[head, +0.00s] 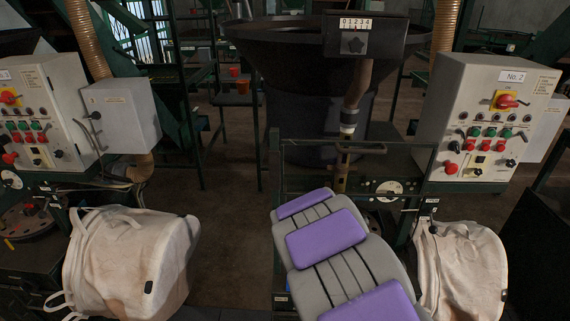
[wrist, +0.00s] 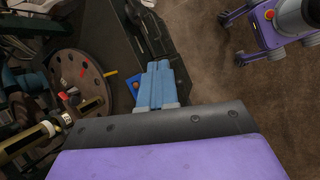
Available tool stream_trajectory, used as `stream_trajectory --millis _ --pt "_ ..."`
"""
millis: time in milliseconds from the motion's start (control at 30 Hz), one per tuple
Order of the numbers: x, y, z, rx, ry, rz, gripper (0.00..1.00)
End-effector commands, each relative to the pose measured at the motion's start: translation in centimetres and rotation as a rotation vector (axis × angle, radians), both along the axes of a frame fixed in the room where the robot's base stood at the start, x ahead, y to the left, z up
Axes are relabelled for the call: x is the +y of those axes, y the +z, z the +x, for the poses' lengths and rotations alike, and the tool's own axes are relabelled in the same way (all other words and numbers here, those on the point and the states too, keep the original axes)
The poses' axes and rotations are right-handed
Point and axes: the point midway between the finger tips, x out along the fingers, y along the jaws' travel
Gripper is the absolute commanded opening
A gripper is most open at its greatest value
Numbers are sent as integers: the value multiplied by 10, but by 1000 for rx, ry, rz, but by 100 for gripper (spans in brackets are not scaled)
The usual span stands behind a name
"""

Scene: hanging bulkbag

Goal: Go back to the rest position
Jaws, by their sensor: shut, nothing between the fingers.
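My gripper (wrist: 160,66) shows in the wrist view as two pale blue fingers lying side by side, shut and empty. They point away from the dark and purple wrist housing, over a dark metal base on the floor. In the head view my purple and grey arm reaches up from the bottom edge, right of centre. The gripper itself cannot be made out there. A whitish bulk bag (head: 130,258) stands at the lower left, and another bag (head: 462,272) is right of my arm.
Control cabinets stand left (head: 45,112) and right (head: 483,115). A large dark hopper (head: 280,48) is at the back centre. The wrist view shows a round plate with holes (wrist: 76,88) at left and a purple wheeled thing (wrist: 268,38) at upper right. Brown floor there is clear.

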Motion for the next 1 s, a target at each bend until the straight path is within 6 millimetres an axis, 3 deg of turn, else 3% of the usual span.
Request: stream_trajectory --millis 200,433,700,1000 --pt "-19 50 -50 -76 -311 56 0" --pt "-22 86 -115 -115 -609 135 0" --pt "-5 113 -196 -120 -912 246 0" --pt "26 126 -275 -81 -1147 351 0"
